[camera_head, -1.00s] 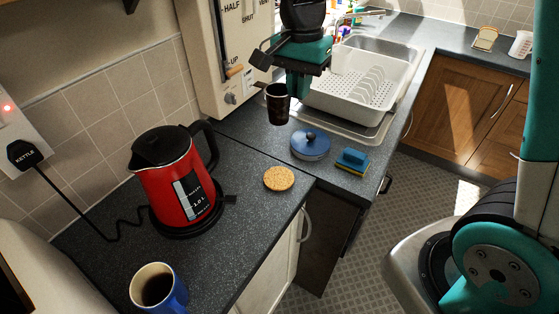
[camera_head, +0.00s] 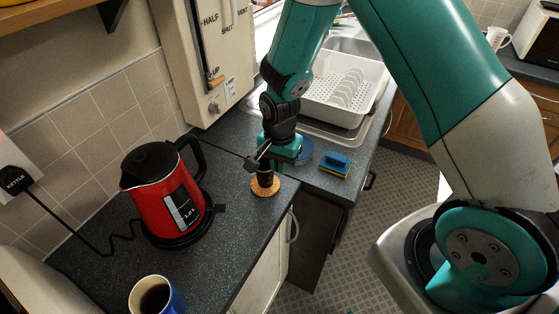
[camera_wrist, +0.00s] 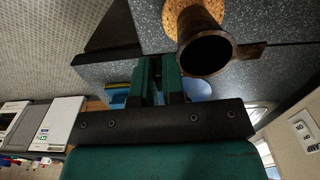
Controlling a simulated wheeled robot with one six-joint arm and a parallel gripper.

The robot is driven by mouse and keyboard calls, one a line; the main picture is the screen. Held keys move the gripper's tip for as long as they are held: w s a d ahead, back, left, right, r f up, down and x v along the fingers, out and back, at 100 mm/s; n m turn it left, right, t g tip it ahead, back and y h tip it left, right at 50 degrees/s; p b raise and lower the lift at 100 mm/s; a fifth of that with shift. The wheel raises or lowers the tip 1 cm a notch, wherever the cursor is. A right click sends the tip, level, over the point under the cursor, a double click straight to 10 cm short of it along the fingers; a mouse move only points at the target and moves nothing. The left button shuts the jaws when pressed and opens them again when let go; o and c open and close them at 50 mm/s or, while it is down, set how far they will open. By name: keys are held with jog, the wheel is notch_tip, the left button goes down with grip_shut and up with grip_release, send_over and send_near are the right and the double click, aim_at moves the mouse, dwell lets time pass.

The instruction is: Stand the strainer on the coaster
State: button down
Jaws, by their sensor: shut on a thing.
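The strainer (camera_head: 264,179) is a dark, cup-like piece, upright over the round cork coaster (camera_head: 257,192) on the dark worktop. My gripper (camera_head: 272,165) is above and close beside it, shut on it. In the wrist view the strainer (camera_wrist: 205,50) shows its round open mouth, with its lower end over the coaster (camera_wrist: 227,18). My gripper's teal fingers (camera_wrist: 160,72) are just below it in that picture. I cannot tell whether its base touches the coaster. The exact contact between fingers and strainer is hidden.
A red kettle (camera_head: 165,195) stands left of the coaster. A blue mug (camera_head: 156,297) is at the front left. The worktop edge is close.

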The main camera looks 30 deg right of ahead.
jog(key=shift+f, duration=0.1)
jog(key=shift+f, duration=0.1)
jog(key=c, duration=1.2)
grip_release()
notch_tip(320, 180, up, 12)
jog(key=f+b, duration=0.1)
jog(key=b, duration=0.3)
jog(key=s+a+r+n+y, duration=0.1)
jog(key=s+a+r+n, duration=0.1)
jog(key=s+r+n, duration=0.2)
jog(key=s+a+r+n+y, duration=0.1)
jog(key=s+a+r+n, duration=0.2)
jog(key=s+n, duration=0.4)
jog(key=s+a+r+n+y, duration=0.2)
jog(key=s+r+n, duration=0.3)
jog(key=s, duration=0.5)
jog(key=shift+s+a+r+n, duration=0.1)
jog(key=shift+a+r+n, duration=0.1)
jog(key=shift+n, duration=0.5)
